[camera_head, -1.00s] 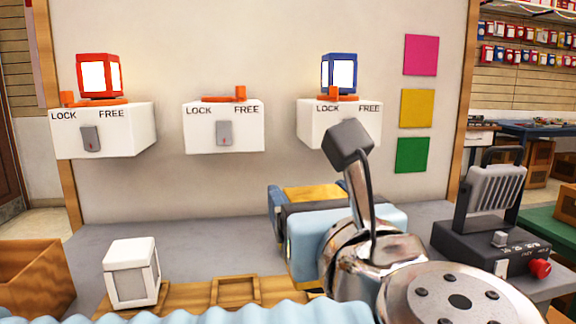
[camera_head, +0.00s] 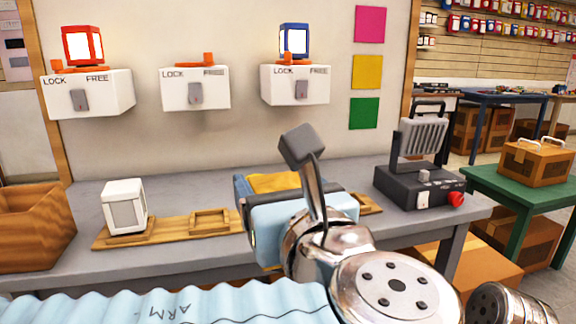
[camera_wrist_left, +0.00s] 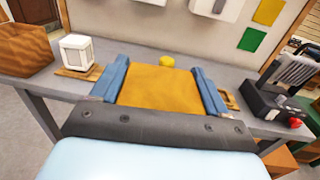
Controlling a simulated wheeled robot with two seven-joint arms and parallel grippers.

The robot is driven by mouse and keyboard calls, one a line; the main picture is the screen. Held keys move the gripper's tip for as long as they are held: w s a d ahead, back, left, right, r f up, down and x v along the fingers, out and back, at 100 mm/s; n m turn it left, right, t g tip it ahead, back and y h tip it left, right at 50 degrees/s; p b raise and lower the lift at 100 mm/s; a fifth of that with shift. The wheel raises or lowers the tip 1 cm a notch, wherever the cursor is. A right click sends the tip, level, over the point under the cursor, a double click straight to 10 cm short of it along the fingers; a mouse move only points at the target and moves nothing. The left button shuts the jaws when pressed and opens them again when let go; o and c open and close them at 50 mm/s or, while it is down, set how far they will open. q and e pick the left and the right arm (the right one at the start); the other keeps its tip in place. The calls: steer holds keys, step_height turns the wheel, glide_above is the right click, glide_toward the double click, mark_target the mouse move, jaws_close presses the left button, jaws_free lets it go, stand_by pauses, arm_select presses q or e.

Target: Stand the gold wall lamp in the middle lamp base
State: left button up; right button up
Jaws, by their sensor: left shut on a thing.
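The middle lamp base (camera_head: 195,93) is a white wall box marked LOCK and FREE, with a grey switch and an empty orange ring on top; its orange peg sits toward the FREE side. My left gripper (camera_head: 272,183) is over the bench, low and to the right of that base, seen from behind. In the left wrist view its blue fingers (camera_wrist_left: 163,80) flank an orange-yellow surface. My right gripper is out of view.
A red lamp (camera_head: 82,45) and a blue lamp (camera_head: 294,40) stand on the outer bases. On the grey bench (camera_head: 165,256) are a white lamp (camera_head: 125,206), a wooden holder, a wooden crate (camera_head: 35,228) and a dark control box (camera_head: 420,187). A green table stands right.

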arm_select(q)
steer(key=w+a+f+n+g+y, duration=0.1)
steer(key=w+a+f, duration=0.3)
steer(key=f, duration=1.2)
steer(key=w+a+f+n+g+y, duration=0.2)
steer(key=a+f, duration=0.5)
steer(key=f, duration=1)
steer(key=w+a+f+n+g+y, duration=0.2)
steer(key=w+a+f+y, duration=0.2)
steer(key=f, duration=1.3)
steer(key=w+a, duration=0.1)
steer(key=w, duration=0.2)
steer(key=shift+a+f+n, duration=0.15)
steer(key=shift+f+n, duration=0.05)
steer(key=shift+n, duration=0.1)
steer(key=shift+f, duration=0.1)
